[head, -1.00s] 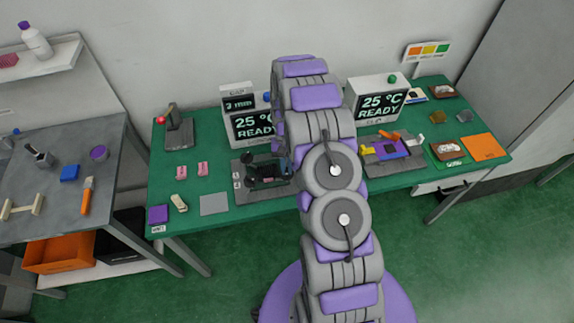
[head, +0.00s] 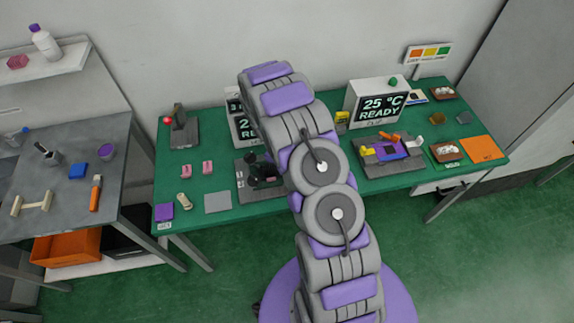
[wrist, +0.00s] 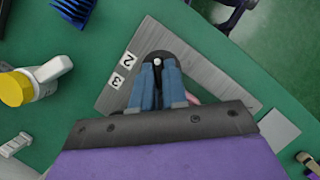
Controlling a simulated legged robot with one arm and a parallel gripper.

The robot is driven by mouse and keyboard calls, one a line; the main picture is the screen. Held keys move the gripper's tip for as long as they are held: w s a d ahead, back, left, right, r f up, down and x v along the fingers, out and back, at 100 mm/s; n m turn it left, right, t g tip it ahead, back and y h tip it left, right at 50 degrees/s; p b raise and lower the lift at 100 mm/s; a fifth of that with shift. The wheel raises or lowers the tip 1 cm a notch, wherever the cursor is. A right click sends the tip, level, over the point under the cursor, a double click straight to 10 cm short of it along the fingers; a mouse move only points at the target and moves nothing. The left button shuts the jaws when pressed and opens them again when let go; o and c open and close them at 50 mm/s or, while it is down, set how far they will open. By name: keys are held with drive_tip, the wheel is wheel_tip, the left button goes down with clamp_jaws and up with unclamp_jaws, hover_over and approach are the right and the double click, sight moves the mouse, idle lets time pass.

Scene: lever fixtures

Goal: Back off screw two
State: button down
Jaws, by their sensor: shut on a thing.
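A display box (head: 241,128) stands behind the fixture, partly covered by my arm. Another display box (head: 376,100) and a tray of parts (head: 390,155) are to the right. A white piece with a yellow cap (wrist: 22,88) lies left of the plate in the wrist view.

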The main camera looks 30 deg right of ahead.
drive_tip(key=n+p, duration=0.1)
drive_tip(key=n, duration=0.1)
drive_tip(key=n+t+h+p, duration=0.1)
drive_tip(key=n, duration=0.1)
drive_tip(key=shift+s+a+r+n, duration=0.1)
drive_tip(key=shift+s+r+n, duration=0.1)
drive_tip(key=shift+n, duration=0.1)
drive_tip(key=n+t+p, duration=0.1)
drive_tip(key=n, duration=0.1)
drive_tip(key=n+h+p, duration=0.1)
drive_tip(key=n, duration=0.1)
drive_tip(key=shift+s+n+t, duration=0.1)
drive_tip(key=shift+n+t, duration=0.2)
drive_tip(key=shift+t, duration=0.1)
drive_tip(key=shift+f+n+t, duration=0.1)
drive_tip(key=shift+n+t, duration=0.3)
drive_tip(key=shift+n, duration=0.5)
drive_tip(key=n, duration=0.2)
drive_tip(key=n+t, duration=0.1)
drive_tip(key=n, duration=0.1)
drive_tip(key=shift+s+t, duration=0.15)
drive_tip(key=shift+t, duration=0.15)
drive_tip(key=shift+n+t+b, duration=0.45)
drive_tip(key=shift+n+t, duration=0.05)
drive_tip(key=shift+n, duration=1)
drive_tip(key=c, duration=1.2)
unclamp_jaws()
drive_tip(key=shift+f, duration=0.1)
drive_tip(key=shift+o, duration=0.2)
